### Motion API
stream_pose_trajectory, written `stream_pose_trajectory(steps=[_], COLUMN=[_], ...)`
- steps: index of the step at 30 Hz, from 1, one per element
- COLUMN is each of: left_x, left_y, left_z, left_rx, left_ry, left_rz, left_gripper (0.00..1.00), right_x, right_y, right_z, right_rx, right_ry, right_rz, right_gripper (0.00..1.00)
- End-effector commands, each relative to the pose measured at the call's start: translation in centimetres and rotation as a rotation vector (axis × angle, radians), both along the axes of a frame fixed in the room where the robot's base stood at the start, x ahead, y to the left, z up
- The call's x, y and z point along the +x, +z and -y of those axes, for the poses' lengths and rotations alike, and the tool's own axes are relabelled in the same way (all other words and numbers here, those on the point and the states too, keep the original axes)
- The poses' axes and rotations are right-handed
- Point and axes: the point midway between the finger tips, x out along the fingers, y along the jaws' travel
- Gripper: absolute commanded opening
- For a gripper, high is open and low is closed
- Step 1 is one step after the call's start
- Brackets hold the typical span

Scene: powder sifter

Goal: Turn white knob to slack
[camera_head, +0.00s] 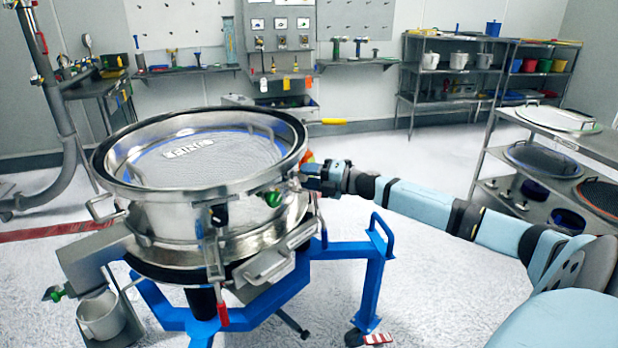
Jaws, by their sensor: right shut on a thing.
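The round steel powder sifter (165,215) stands on a blue frame (270,300) at left of centre, with light powder on its mesh. My right gripper (308,178) is at the sifter's right side, just below the rim, and is shut on a small part there. Its fingers hide most of that part, and I cannot make out a white knob. A red-orange piece (308,157) shows just above the fingers. A green knob (273,198) sits on the sifter's front right, left of the gripper. My left gripper is not in view.
A steel cup (101,316) stands under the sifter's chute (95,262). A shelf rack (590,142) with round sieves stands at right. Tools and tubs fill shelves along the back wall. The floor between the sifter and the right rack is clear apart from my right arm above it.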

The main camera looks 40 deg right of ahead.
Motion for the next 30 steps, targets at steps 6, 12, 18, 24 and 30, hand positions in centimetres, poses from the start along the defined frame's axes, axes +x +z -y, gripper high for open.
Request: stream_pose_trajectory(steps=[6, 12, 18, 24, 30], left_x=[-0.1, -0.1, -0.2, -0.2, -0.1], left_y=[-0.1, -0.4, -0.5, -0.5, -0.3], left_z=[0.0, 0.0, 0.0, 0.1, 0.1], left_rx=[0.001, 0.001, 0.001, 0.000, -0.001], left_ry=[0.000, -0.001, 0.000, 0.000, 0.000], left_rz=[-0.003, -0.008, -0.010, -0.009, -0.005], left_gripper=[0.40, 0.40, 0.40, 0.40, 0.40], right_x=[0.0, 0.0, 0.0, -0.2, -1.7], right_y=[-0.1, -0.1, 0.0, -0.1, -0.2], right_z=[-0.1, -0.1, 0.0, 0.1, 0.9], right_rx=[-0.005, -0.004, -0.003, -0.002, -0.002], right_ry=[0.002, 0.002, 0.001, 0.000, -0.001], right_rz=[0.001, 0.001, 0.000, 0.000, -0.003], right_gripper=[0.16, 0.51, 0.65, 0.65, 0.65])
